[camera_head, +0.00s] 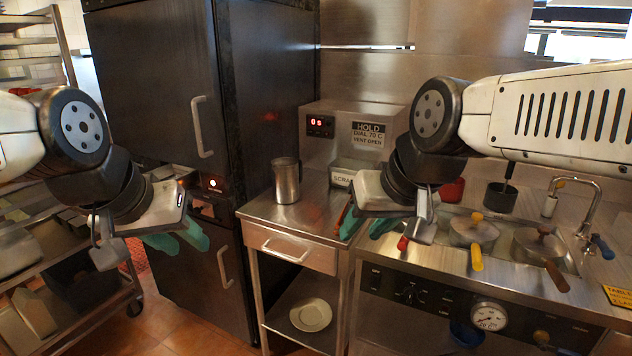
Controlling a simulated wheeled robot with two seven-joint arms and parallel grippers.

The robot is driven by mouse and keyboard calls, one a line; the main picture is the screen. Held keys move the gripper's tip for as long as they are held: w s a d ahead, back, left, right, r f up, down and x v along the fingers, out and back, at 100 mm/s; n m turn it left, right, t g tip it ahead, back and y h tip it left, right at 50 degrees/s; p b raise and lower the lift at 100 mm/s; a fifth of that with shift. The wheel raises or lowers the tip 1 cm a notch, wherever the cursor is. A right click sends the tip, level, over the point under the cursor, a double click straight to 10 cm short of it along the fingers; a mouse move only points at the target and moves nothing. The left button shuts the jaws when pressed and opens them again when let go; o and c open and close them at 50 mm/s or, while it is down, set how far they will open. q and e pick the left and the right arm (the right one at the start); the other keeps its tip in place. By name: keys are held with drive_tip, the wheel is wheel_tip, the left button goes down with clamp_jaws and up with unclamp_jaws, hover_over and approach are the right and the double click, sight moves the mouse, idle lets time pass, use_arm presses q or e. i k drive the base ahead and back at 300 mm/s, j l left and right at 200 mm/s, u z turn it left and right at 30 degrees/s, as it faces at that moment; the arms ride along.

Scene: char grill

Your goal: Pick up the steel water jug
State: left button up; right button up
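The steel water jug (286,181) stands upright on the small steel side table (262,213), near its back left, in front of the dark cabinet's edge. My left gripper (178,240), with teal fingers, hangs in front of the dark cabinet, left of the jug and apart from it. My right gripper (366,224), also with teal fingers, is over the right edge of the side table, right of the jug and apart from it. Neither gripper touches the jug. The finger gaps are hard to make out at this angle.
A scrap box (345,174) and a hold unit (352,130) stand behind the table. A plate (311,315) lies on the lower shelf. The counter at right holds lidded pots (474,230) and a tap (588,205). The tabletop's front is clear.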

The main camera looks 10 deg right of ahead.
sight(287, 172)
drive_tip(key=u, duration=0.95)
drive_tip(key=z, duration=1.05)
drive_tip(key=i+j+z, duration=0.1)
drive_tip(key=i, duration=0.35)
drive_tip(key=i+j+z, duration=0.1)
drive_tip(key=i, duration=0.35)
drive_tip(key=i+j+z, duration=0.1)
drive_tip(key=i+j, duration=0.15)
drive_tip(key=i, duration=0.2)
